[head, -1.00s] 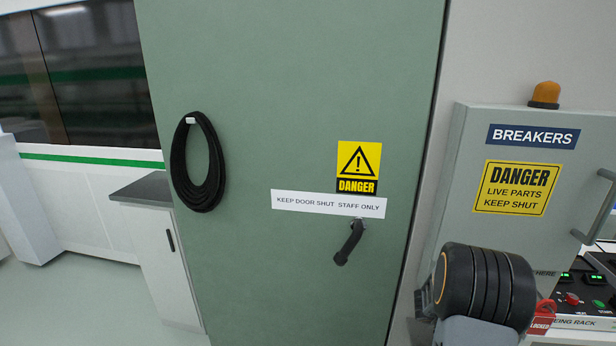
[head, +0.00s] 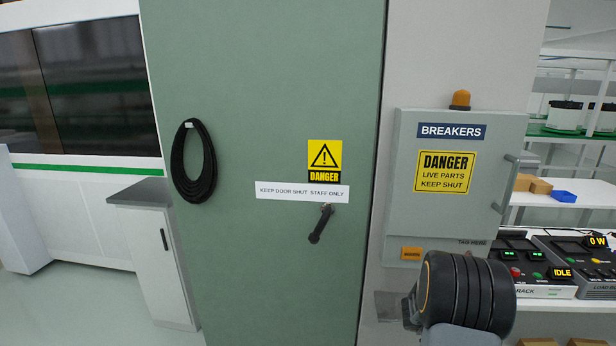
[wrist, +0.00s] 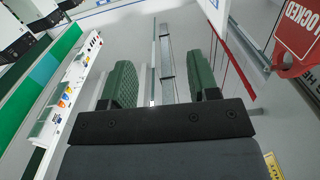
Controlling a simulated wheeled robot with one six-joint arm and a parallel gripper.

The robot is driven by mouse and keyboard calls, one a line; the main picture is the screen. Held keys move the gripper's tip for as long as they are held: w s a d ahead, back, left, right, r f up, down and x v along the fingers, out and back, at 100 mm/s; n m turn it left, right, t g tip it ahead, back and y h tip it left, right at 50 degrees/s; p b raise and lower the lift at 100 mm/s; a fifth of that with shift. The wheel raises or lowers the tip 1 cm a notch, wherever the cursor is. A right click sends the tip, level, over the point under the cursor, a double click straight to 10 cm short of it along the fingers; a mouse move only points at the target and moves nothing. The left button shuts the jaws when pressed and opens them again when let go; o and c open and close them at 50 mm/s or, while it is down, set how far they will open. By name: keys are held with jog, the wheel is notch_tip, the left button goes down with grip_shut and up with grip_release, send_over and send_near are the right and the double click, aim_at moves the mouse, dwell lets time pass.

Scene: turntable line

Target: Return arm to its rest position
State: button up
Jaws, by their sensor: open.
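My gripper (wrist: 158,62) shows in the wrist view. Its two green ribbed fingers stand well apart with nothing between them, and past them is pale grey background. A red LOCKED tag (wrist: 299,32) is at the right edge of that view, apart from the fingers. In the head view my arm shows only as a dark rounded joint at the lower right. The gripper itself is not visible there.
A green cabinet door (head: 250,260) with a handle (head: 320,224) fills the middle. The grey breaker box (head: 410,215) is close behind my arm, its handle (head: 512,183) jutting right. Bench instruments (head: 532,275) stand at right. Clear floor (head: 75,300) shows lower left.

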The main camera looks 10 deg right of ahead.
jog(key=w+a+f+n+t+y, duration=0.2)
jog(key=w+f+n+t+y, duration=0.2)
jog(key=w+f+t, duration=0.4)
jog(key=w+a+r+n+t+y, duration=0.2)
jog(key=w+a+n+t+y, duration=0.4)
jog(key=a, duration=0.5)
jog(key=s+a+r+n+g+y, duration=0.2)
jog(key=s+a+n+y, duration=0.15)
jog(key=a, duration=0.45)
jog(key=s+a+r+n+g+y, duration=0.1)
jog(key=s+a+n+y, duration=0.2)
jog(key=a, duration=0.5)
jog(key=s+a+r+n+g, duration=0.1)
jog(key=s+a+r+n, duration=0.4)
jog(key=s+a+r, duration=0.3)
jog(key=shift+s+a+r+n, duration=0.15)
jog(key=shift+s+r+n, duration=0.25)
jog(key=shift+s, duration=0.35)
